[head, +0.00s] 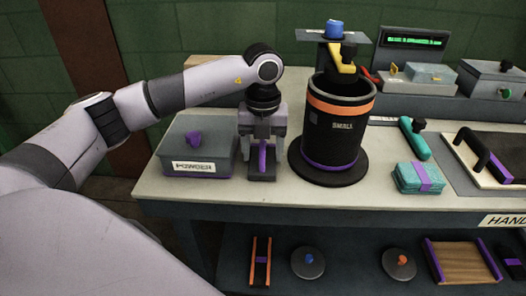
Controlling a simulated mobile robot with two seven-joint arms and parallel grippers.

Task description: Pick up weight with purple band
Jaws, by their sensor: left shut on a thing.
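My left gripper (262,165) points down at the table top, between the grey powder box and the black barrel. It is shut on a dark thing with a purple strip (262,157), which I take for the weight with the purple band. The gripper hides most of it, so its full shape cannot be told. Its lower end is at or close to the table top; I cannot tell if it touches. My right gripper is not in view.
The powder box (196,150) with a purple knob stands close on the left. The tall black barrel (337,125) with orange and purple bands stands close on the right. A teal block (409,178) with a purple band lies further right. Knobbed discs (308,265) lie on the lower shelf.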

